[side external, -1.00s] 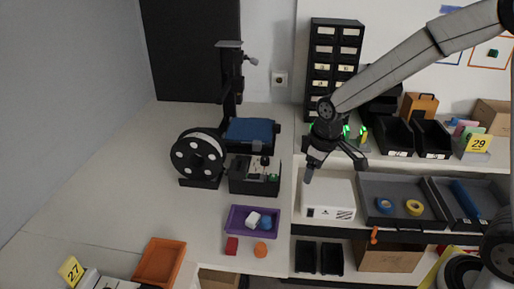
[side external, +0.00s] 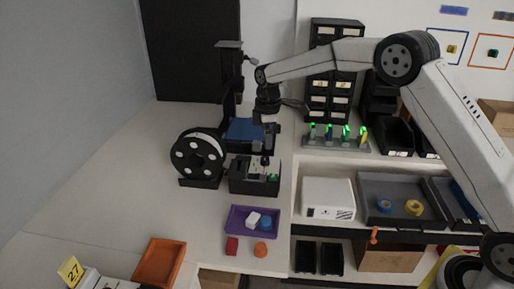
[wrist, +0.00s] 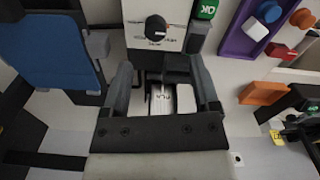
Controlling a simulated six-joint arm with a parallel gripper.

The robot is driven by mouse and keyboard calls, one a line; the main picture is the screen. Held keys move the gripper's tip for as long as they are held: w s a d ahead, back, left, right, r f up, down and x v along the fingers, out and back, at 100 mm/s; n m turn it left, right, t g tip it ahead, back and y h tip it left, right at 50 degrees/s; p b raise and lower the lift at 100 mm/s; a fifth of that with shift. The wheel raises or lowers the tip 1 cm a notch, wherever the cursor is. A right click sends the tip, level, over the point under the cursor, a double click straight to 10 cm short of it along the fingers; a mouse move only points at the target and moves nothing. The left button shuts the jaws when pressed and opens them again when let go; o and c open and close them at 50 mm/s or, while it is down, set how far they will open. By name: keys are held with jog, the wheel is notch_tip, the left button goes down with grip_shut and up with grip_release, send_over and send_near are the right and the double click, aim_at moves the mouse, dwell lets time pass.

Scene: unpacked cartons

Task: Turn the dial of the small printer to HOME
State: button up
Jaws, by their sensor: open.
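The small printer has a black frame with a blue bed (side external: 245,131) and a control box (side external: 254,178) in front. The dial (wrist: 156,28) is a round black knob on the box's pale panel, near the top of the wrist view. It has a pale mark, and the lettering around it is too small to read surely. My gripper (side external: 266,150) is open, pointing down above the control box. In the wrist view my gripper's fingers (wrist: 162,72) stand apart, short of the dial, with nothing held.
A filament spool (side external: 198,158) stands left of the box. A purple tray (side external: 236,230), a red block (side external: 232,246) and an orange piece (side external: 261,250) lie in front. A rack with green lights (side external: 336,143) and a white box (side external: 328,198) are to the right.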

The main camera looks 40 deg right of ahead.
aim_at(265, 158)
jog(key=shift+w+n, duration=0.3)
jog(key=shift+w, duration=0.1)
jog(key=shift+f, duration=0.1)
jog(key=shift+f, duration=3.85)
grip_shut()
